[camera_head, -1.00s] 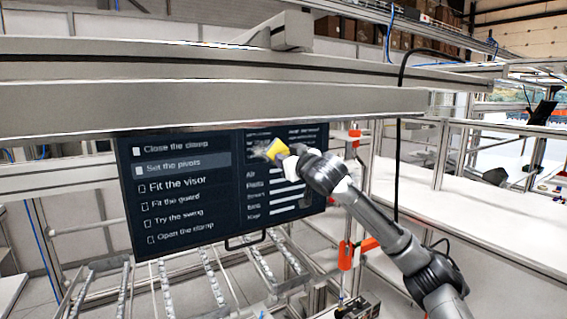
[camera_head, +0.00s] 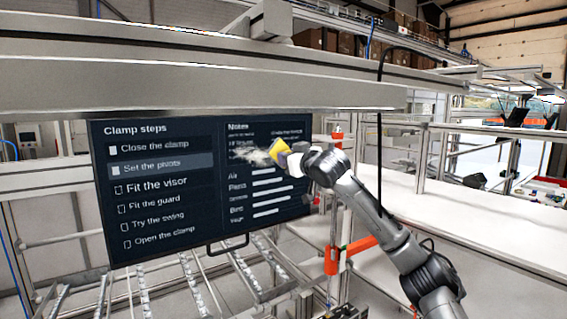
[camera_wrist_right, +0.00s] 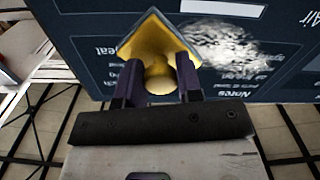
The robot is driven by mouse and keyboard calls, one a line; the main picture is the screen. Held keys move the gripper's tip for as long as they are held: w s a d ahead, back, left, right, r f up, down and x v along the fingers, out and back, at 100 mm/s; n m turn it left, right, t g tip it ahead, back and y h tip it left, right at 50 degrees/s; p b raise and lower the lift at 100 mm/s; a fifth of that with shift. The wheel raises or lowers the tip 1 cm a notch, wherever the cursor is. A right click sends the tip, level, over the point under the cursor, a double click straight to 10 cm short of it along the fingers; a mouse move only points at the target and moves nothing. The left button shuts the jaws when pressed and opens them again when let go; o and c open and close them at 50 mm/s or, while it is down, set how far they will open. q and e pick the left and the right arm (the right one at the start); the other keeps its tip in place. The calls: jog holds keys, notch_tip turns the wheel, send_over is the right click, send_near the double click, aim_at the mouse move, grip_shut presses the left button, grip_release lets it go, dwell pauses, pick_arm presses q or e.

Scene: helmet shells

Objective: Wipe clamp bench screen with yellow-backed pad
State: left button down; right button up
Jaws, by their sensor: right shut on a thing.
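The clamp bench screen (camera_head: 165,205) is a dark panel with white text, "Clamp steps" on the left and "Notes" on the right. A pale whitish smudge (camera_head: 254,157) lies on its Notes side, and it also shows in the right wrist view (camera_wrist_right: 222,45). My right gripper (camera_head: 287,157) is shut on the yellow-backed pad (camera_head: 278,151). In the right wrist view the pad (camera_wrist_right: 158,48) is held by its round yellow knob between the dark fingers (camera_wrist_right: 157,82). The pad is at the screen, beside the smudge; whether it touches is unclear. My left gripper is not in view.
A thick grey beam (camera_head: 200,92) runs across above the screen. A handle (camera_head: 228,246) hangs at the screen's lower edge, above metal roller rails (camera_head: 190,285). An orange-jointed post (camera_head: 332,258) stands right of the screen, near my right arm. White benches (camera_head: 480,215) lie further right.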

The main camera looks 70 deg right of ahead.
aim_at(273, 156)
jog(key=shift+s+d, duration=0.1)
jog(key=shift+d, duration=0.1)
jog(key=shift+w+a+r+p, duration=0.15)
jog(key=shift+w+a+p, duration=0.2)
jog(key=shift+a+p, duration=0.2)
jog(key=shift+w+a+p, duration=0.6)
jog(key=shift+w+a, duration=0.15)
jog(key=shift+a, duration=0.3)
jog(key=shift+w+a+p, duration=0.5)
jog(key=shift+a+p, duration=0.05)
jog(key=shift+a, duration=0.35)
jog(key=shift+w+a+p, duration=0.35)
jog(key=shift+a, duration=0.3)
jog(key=shift+w+a+p, duration=0.45)
jog(key=shift+a+p, duration=0.2)
jog(key=shift+w+a+p, duration=0.5)
jog(key=shift+w+a, duration=0.05)
jog(key=shift+a, duration=0.25)
